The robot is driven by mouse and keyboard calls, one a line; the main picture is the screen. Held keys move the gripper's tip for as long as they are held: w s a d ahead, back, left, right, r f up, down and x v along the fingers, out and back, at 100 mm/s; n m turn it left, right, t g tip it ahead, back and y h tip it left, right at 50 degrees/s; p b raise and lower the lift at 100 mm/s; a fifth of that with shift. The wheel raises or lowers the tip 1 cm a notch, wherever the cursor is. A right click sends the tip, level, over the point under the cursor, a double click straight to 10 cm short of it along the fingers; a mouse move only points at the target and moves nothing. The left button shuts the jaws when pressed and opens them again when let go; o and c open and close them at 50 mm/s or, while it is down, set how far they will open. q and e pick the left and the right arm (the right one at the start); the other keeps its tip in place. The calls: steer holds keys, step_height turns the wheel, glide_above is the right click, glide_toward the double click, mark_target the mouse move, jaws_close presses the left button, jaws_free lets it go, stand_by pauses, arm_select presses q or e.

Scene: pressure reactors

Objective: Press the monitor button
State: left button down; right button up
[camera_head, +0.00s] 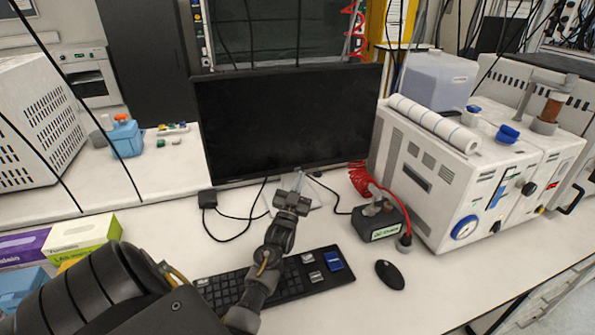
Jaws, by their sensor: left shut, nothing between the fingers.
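The monitor (288,115) stands on the white bench in the middle of the view, and its screen is dark. I cannot make out its button; the lower frame is thin and dark at this size. My left gripper (297,181) reaches up from the lower left over the keyboard, and its fingertips are near the lower edge of the monitor, in front of its stand. It is shut and empty. I cannot tell whether it touches the monitor. My right gripper is not in view.
A black keyboard (320,284) lies beneath my left arm, with a mouse (390,275) on its right. A black box (379,223) with red tubing and a white reactor unit (440,165) stand on the right. Cables lie left of the stand. Glove boxes (80,234) stand at the left.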

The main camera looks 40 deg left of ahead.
arm_select(q)
steer(key=shift+w+a, duration=0.1)
steer(key=shift+a, duration=0.25)
steer(key=shift+w+a+b, duration=0.15)
steer(key=shift+a+b, duration=0.15)
stand_by(0.6)
stand_by(0.3)
steer(key=shift+s+d+p, duration=0.35)
steer(key=shift+d+p, duration=0.05)
steer(key=shift+d, duration=0.3)
steer(key=shift+d, duration=0.1)
steer(key=s+d+p, duration=0.1)
steer(key=d, duration=0.1)
steer(key=s+d+p, duration=0.1)
steer(key=d, duration=0.1)
steer(key=shift+s+d, duration=0.1)
steer(key=shift+s, duration=0.05)
stand_by(0.9)
